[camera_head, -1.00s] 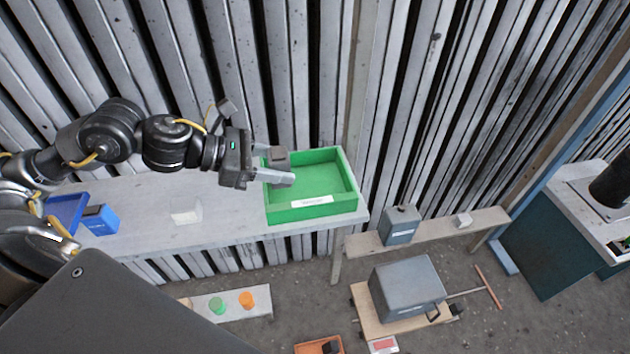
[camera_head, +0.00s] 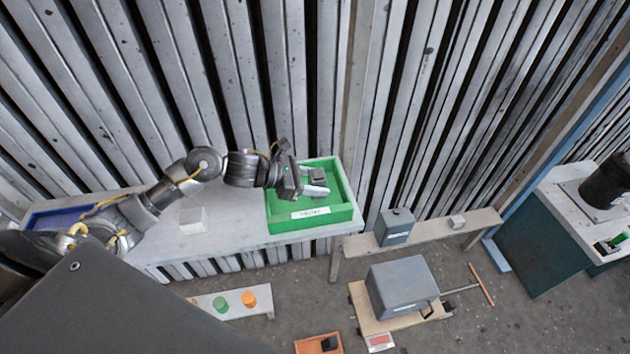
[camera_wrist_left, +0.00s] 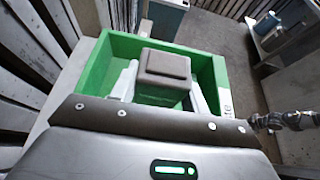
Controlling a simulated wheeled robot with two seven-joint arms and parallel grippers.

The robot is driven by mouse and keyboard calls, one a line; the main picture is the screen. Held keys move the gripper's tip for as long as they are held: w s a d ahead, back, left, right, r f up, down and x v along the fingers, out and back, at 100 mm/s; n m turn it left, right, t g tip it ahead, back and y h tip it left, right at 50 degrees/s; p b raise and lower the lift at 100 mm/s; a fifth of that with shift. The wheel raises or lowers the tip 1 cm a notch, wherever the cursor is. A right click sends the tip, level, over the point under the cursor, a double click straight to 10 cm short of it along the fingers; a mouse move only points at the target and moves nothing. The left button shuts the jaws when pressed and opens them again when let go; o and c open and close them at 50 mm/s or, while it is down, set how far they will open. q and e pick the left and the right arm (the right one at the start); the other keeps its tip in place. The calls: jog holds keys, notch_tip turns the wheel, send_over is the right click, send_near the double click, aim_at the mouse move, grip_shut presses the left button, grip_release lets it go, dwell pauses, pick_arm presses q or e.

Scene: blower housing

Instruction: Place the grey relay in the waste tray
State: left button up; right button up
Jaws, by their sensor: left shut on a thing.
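The grey relay (camera_wrist_left: 165,68) is a dark grey block held between the pale fingers of my left gripper (camera_wrist_left: 163,85). In the head view the relay (camera_head: 318,175) shows above the green waste tray (camera_head: 297,222), with my left gripper (camera_head: 316,183) shut on it. The tray has a white label on its front wall and stands at the right end of the bench. In the left wrist view the tray (camera_wrist_left: 95,75) surrounds the relay from behind. I cannot tell whether the relay touches the tray floor.
To the right, a low shelf (camera_head: 450,228) holds a grey box (camera_head: 396,228). A larger grey box (camera_head: 402,287) sits on a wooden cart below.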

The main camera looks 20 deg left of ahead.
pick_arm(q)
jog(key=shift+f, duration=0.6)
pick_arm(e)
jog(key=shift+a+r, duration=0.1)
jog(key=shift+r, duration=0.5)
pick_arm(q)
jog(key=shift+f, duration=0.2)
jog(key=o, duration=1)
jog(key=shift+r, duration=0.1)
jog(key=shift+o, duration=0.2)
pick_arm(e)
jog(key=shift+f, duration=0.15)
